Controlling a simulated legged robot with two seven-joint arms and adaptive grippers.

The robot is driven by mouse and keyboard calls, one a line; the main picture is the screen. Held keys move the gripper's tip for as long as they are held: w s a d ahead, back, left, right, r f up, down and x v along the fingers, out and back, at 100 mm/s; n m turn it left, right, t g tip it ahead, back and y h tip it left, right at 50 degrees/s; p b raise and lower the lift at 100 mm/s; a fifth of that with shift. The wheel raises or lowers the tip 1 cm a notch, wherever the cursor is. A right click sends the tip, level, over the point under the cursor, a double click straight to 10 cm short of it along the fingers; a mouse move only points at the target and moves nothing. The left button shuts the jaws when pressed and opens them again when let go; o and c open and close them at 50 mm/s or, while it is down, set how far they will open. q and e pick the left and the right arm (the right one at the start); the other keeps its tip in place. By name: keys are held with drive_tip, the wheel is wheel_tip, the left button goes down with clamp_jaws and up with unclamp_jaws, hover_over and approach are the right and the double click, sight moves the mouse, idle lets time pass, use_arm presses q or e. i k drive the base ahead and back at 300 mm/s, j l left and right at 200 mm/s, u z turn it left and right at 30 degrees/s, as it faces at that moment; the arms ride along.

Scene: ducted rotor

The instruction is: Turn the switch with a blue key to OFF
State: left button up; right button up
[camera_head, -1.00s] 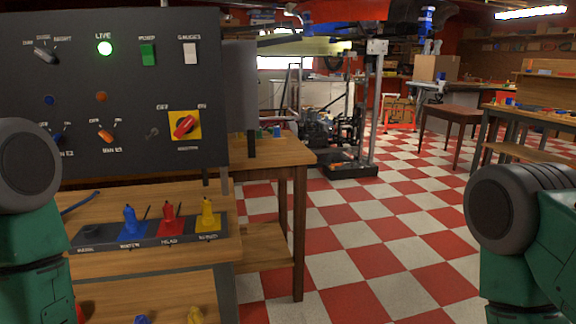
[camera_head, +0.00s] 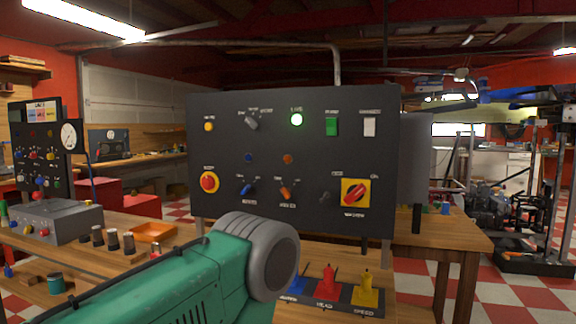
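The dark upright control panel (camera_head: 340,215) stands in the middle of the view. A small rotary switch with a blue key (camera_head: 247,189) is on its lower left, above my arm. Its key is tilted, and its labels are too small to read surely. A similar orange switch (camera_head: 286,193) is to its right. My green left arm comes in from the lower left and ends in view at a grey round joint just below the panel. Neither gripper shows.
A red knob (camera_head: 209,182) and a yellow-backed red switch (camera_head: 355,193) flank these switches. Red (camera_head: 328,282) and yellow (camera_head: 366,291) levers stand on the bench. A grey box (camera_head: 62,221) and orange tray (camera_head: 153,232) are left.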

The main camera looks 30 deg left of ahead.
sight(248, 188)
drive_tip(key=u, duration=1.3)
